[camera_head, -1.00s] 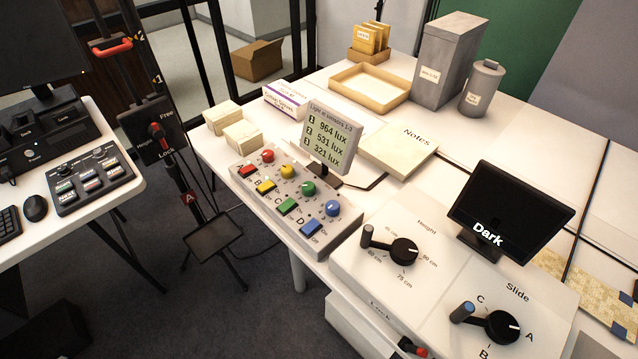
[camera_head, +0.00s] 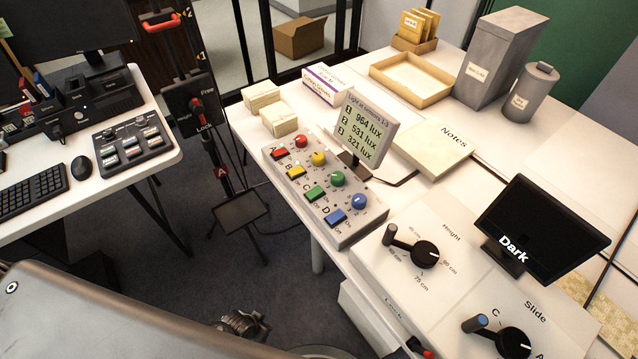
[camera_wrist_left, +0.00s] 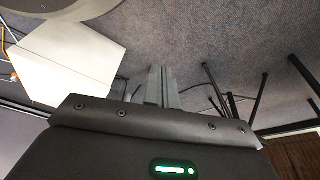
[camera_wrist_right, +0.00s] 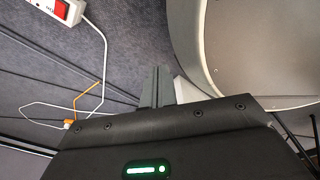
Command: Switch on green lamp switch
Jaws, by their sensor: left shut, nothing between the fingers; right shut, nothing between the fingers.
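The green lamp switch (camera_head: 314,194) is a rocker on the light control box (camera_head: 347,236) on the white table, in the head view. It sits in a row with a red switch (camera_head: 279,153), a yellow switch (camera_head: 295,172) and a blue switch (camera_head: 335,216). A green knob (camera_head: 337,178) is beside it. I cannot tell the rocker's position. The lux display (camera_head: 359,135) reads 964, 531 and 321. My left gripper (camera_wrist_left: 160,88) is shut and empty above the floor in its wrist view. My right gripper (camera_wrist_right: 156,88) is also shut and empty, away from the switch.
A height dial (camera_head: 424,252), a slide dial (camera_head: 512,343) and a screen reading Dark (camera_head: 541,230) stand right of the box. A stand with a red handle (camera_head: 168,22) is left of the table. A power strip (camera_wrist_right: 62,10) lies on the floor.

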